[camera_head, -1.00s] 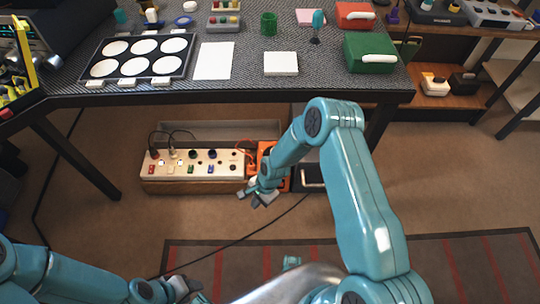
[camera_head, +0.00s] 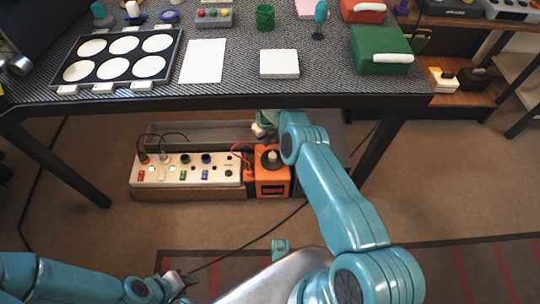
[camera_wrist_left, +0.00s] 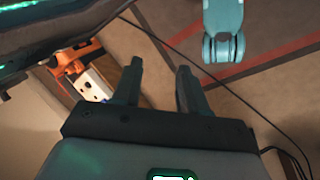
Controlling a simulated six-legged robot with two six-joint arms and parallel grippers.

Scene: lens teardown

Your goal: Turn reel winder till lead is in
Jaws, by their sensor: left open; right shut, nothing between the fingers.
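The orange reel winder (camera_head: 272,180) stands on the floor under the table, with a dark round top and a pale knob (camera_head: 271,156). An orange lead (camera_head: 238,150) loops between it and the white socket panel (camera_head: 190,168). My right gripper (camera_head: 262,128) is shut and empty, just beyond the winder and partly hidden under the table edge; it appears apart from the knob. My left gripper (camera_head: 182,284) is open and empty, low in the head view over the floor. Its two fingers (camera_wrist_left: 160,85) show in the left wrist view, with the orange winder (camera_wrist_left: 75,60) beyond them.
The table's front edge (camera_head: 220,103) overhangs the winder. A grey tray (camera_head: 205,131) lies behind the panel. A dark cable (camera_head: 250,235) crosses the floor. A table leg (camera_head: 375,150) stands to the right.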

